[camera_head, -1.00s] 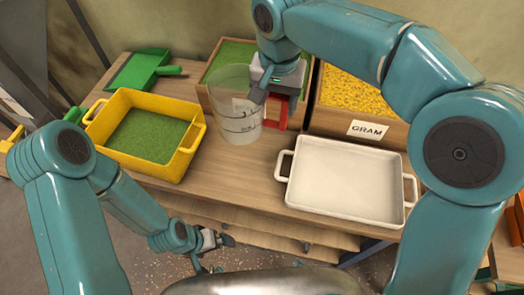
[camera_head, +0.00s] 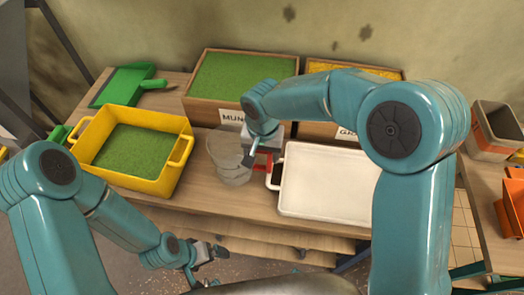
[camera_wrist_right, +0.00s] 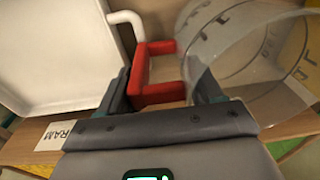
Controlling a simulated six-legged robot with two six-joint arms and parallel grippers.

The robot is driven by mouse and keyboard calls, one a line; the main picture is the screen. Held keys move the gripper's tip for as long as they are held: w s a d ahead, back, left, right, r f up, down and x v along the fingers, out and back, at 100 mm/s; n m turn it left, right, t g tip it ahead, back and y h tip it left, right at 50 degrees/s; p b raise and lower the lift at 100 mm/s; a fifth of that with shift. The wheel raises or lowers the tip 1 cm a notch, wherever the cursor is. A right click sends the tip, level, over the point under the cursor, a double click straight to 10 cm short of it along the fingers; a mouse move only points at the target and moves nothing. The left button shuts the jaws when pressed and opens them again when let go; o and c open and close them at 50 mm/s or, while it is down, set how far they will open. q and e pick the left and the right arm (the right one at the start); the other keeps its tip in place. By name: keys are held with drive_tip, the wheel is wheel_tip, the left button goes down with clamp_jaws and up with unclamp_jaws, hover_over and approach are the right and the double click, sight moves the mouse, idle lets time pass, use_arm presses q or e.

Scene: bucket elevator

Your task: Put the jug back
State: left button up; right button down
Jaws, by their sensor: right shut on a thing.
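A clear measuring jug (camera_head: 229,160) with a red handle (camera_head: 262,166) stands upright, or nearly so, on the wooden bench between the yellow tub and the white tray. My right gripper (camera_head: 258,160) is shut on the red handle. In the right wrist view the red handle (camera_wrist_right: 150,75) is between the fingers and the clear jug (camera_wrist_right: 250,50) is on the right. I cannot tell whether its base touches the bench. My left gripper (camera_head: 205,262) hangs low in front of the bench, away from the jug; its jaw state is unclear.
A yellow tub (camera_head: 85,135) with green grain stands left; a white tray (camera_head: 325,180) is close on the right. Grain boxes (camera_head: 200,105) labelled MUNG and GRAM stand behind. Orange and grey bins (camera_head: 495,130) stand far right.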

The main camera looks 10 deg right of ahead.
drive_tip(key=shift+f, duration=0.1)
drive_tip(key=shift+c, duration=0.8)
unclamp_jaws()
drive_tip(key=r, duration=1.2)
drive_tip(key=shift+s+r, duration=0.15)
drive_tip(key=shift+s, duration=0.25)
drive_tip(key=shift+s, duration=0.1)
